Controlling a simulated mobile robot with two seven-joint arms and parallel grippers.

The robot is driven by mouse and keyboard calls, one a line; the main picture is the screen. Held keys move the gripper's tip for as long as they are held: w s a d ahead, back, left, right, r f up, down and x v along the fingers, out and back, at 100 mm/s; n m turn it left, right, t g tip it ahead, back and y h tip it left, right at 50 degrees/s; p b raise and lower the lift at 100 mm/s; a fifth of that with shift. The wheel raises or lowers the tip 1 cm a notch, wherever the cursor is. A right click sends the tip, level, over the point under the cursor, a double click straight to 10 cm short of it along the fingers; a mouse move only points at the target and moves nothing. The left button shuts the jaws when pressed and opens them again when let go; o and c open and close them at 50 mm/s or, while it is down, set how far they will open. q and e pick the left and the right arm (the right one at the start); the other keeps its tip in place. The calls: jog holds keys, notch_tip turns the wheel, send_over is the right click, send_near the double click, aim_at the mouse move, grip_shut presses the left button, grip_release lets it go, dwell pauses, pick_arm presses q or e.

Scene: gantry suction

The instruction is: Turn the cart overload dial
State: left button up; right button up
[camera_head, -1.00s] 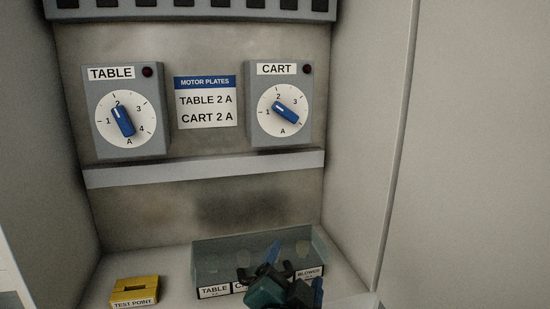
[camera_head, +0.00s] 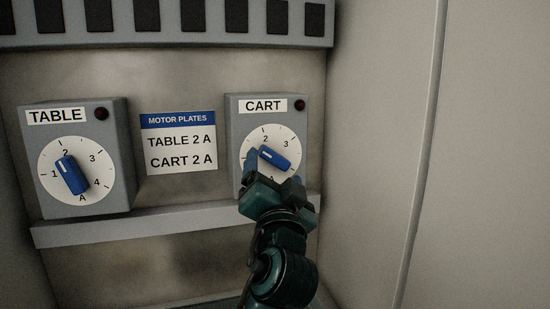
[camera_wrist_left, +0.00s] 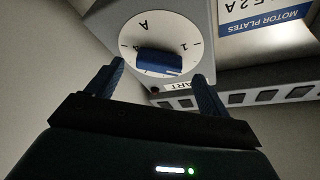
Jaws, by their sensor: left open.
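The cart overload dial (camera_head: 290,146) is a white disc on a grey box marked CART. Its blue knob (camera_head: 275,159) slants from upper left to lower right, with the white mark at the upper left, between 1 and 2. My left gripper (camera_head: 273,176) is open in front of the dial's lower part, with one finger on either side of the knob. It partly hides the dial. In the left wrist view the knob (camera_wrist_left: 158,63) lies between the spread fingertips (camera_wrist_left: 158,70); I cannot tell whether they touch it. My right gripper is out of view.
The TABLE dial box (camera_head: 119,160) is at the left, its knob (camera_head: 72,174) near 2. The motor plates sign (camera_head: 180,143) reads TABLE 2 A and CART 2 A. A grey ledge (camera_head: 140,225) runs below the boxes. The cabinet's side wall (camera_head: 375,150) stands to the right.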

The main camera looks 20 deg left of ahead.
aim_at(274, 158)
pick_arm(q)
jog(key=shift+x, duration=1.4)
jog(key=shift+c, duration=0.3)
jog(key=shift+p, duration=0.3)
jog(key=c, duration=0.9)
